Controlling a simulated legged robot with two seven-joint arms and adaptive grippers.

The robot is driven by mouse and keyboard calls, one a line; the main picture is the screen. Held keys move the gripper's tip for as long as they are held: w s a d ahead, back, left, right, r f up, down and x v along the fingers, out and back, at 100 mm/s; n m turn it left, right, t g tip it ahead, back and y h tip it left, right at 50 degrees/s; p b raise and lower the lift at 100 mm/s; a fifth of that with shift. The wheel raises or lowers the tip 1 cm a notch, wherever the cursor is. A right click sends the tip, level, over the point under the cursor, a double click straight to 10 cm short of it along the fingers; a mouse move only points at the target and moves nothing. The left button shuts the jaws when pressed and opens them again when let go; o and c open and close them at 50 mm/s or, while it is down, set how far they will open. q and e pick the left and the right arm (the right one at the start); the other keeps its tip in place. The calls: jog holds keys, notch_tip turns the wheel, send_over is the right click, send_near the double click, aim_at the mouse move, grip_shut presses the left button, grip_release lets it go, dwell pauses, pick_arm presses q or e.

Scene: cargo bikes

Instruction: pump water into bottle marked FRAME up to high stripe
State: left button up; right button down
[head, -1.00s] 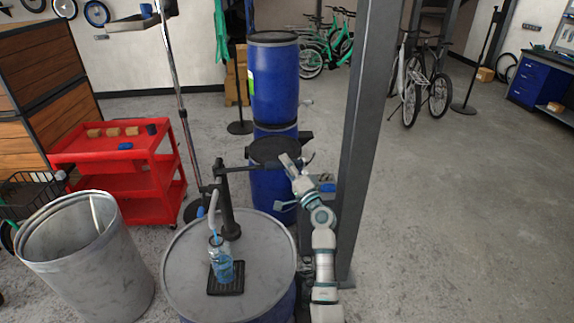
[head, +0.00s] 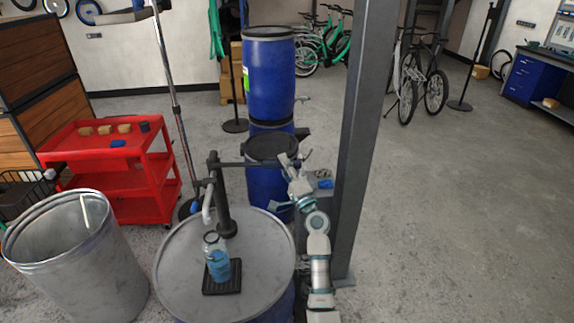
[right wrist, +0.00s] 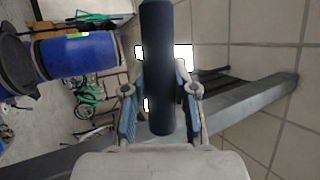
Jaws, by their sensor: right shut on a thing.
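A clear bottle (head: 217,258) with blue in its lower part stands upright on a black drip tray (head: 221,277) on the drum lid (head: 182,278). Its marking and stripes are too small to read. The dark pump (head: 225,208) stands behind it, its pale spout (head: 207,205) above the bottle mouth. The pump lever (head: 247,164) runs right, roughly level, to my right gripper (head: 290,164), which is shut on the lever's grip. The right wrist view shows that dark cylindrical grip (right wrist: 158,80) between the fingers. My left gripper is out of view.
A grey metal bin (head: 72,258) stands left of the drum, with a red cart (head: 110,170) behind it. Stacked blue barrels (head: 268,85) stand behind the pump. A steel post (head: 352,130) rises close to my right arm. The floor at the right is open.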

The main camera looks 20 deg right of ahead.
jog(key=c, duration=0.9)
grip_release()
jog(key=shift+w+a+f+y, duration=0.15)
jog(key=shift+a+f+y, duration=0.25)
jog(key=shift+a+f, duration=0.2)
jog(key=shift+w+a+r, duration=0.15)
jog(key=shift+a+r, duration=0.05)
jog(key=shift+s+d, duration=0.15)
jog(key=shift+s, duration=0.15)
jog(key=v, duration=1.1)
jog(key=shift+s+a, duration=0.25)
jog(key=shift+d+f, duration=0.1)
